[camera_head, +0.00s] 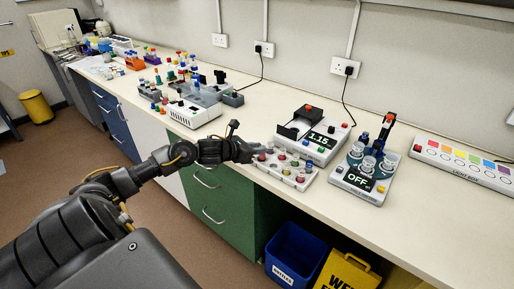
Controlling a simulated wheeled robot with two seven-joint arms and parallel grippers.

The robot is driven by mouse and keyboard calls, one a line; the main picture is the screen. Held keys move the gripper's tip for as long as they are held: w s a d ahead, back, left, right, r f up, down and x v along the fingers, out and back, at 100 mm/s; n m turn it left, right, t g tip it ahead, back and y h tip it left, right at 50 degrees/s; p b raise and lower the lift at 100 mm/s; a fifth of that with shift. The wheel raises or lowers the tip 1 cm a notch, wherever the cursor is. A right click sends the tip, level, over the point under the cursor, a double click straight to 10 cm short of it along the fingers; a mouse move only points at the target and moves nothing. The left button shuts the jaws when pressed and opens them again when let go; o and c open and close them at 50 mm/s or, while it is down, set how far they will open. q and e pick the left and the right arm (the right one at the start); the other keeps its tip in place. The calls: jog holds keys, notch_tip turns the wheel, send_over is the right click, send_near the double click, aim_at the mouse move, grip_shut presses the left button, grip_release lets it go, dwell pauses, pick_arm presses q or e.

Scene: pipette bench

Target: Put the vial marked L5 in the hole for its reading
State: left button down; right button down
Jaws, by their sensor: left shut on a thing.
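My left gripper (245,153) is at the left end of a white rack (300,186) near the front edge of the bench. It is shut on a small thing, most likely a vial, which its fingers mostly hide. The rack holds several small vials with coloured tops in its holes. No L5 mark can be read at this size. Behind the rack stands a white meter (331,151) with a dark display reading 1.15 and a red button. My right gripper is not in view.
To the right are a device reading OFF (357,180) with clear cups and a light box (462,166) with coloured squares. A grey-and-white instrument (193,114) and tube racks stand at left. A blue bin (293,254) and yellow sign (347,272) stand below the bench.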

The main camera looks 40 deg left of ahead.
pick_arm(q)
jog(key=shift+f, duration=0.4)
jog(key=c, duration=1.3)
grip_release()
jog(key=shift+o, duration=0.2)
jog(key=shift+s+a+r, duration=0.15)
jog(key=shift+s+a, duration=0.05)
jog(key=shift+s, duration=0.35)
jog(key=b+v, duration=0.1)
jog(key=v, duration=0.9)
jog(key=shift+s+r, duration=0.3)
jog(key=shift+s, duration=0.05)
